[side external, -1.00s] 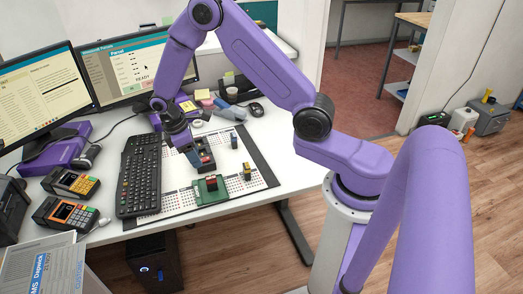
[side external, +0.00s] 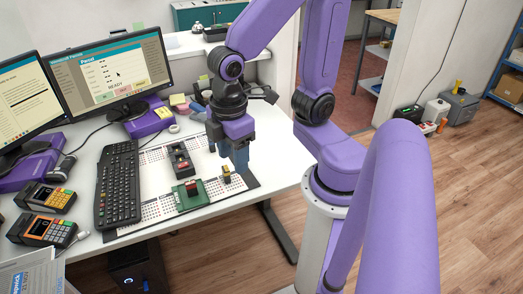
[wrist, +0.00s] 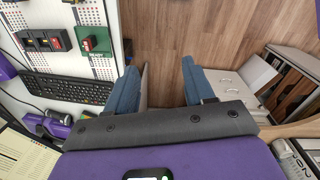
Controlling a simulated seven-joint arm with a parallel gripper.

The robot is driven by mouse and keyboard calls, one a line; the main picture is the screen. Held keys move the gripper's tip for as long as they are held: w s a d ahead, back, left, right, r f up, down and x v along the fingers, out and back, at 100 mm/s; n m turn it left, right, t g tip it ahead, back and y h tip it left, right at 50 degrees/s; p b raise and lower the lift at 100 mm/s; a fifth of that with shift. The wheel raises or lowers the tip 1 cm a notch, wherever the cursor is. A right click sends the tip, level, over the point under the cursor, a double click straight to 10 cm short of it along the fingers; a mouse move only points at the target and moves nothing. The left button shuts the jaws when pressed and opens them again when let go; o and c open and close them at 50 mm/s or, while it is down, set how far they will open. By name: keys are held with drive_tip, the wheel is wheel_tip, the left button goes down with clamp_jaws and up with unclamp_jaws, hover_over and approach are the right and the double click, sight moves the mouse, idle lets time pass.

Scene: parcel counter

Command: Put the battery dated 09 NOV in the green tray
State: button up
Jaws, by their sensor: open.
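The green tray (side external: 190,203) lies on the front of the white board with a red block (side external: 192,186) on it; the tray also shows in the wrist view (wrist: 103,42). A small upright yellow-and-black block (side external: 227,174), perhaps a battery, stands to its right. Behind the tray is a dark holder (side external: 180,150) with red parts, seen also in the wrist view (wrist: 28,47). No 09 NOV date is legible. My gripper (side external: 239,170) is open and empty near the board's right side. In the wrist view its blue fingers (wrist: 165,88) are wide apart with only floor between.
A black keyboard (side external: 118,185) lies left of the board, with two card terminals (side external: 45,197) beyond it. Two monitors (side external: 108,72) stand at the back. The white desk (side external: 275,150) ends to the right of the board, with open floor beyond.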

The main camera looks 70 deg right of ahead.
drive_tip(key=s+d, duration=0.1)
drive_tip(key=s, duration=0.4)
drive_tip(key=shift+s+d+r+n+y, duration=0.3)
drive_tip(key=shift+s+d+r+y, duration=0.1)
drive_tip(key=shift+r, duration=0.05)
drive_tip(key=shift+c, duration=0.3)
idle(1.0)
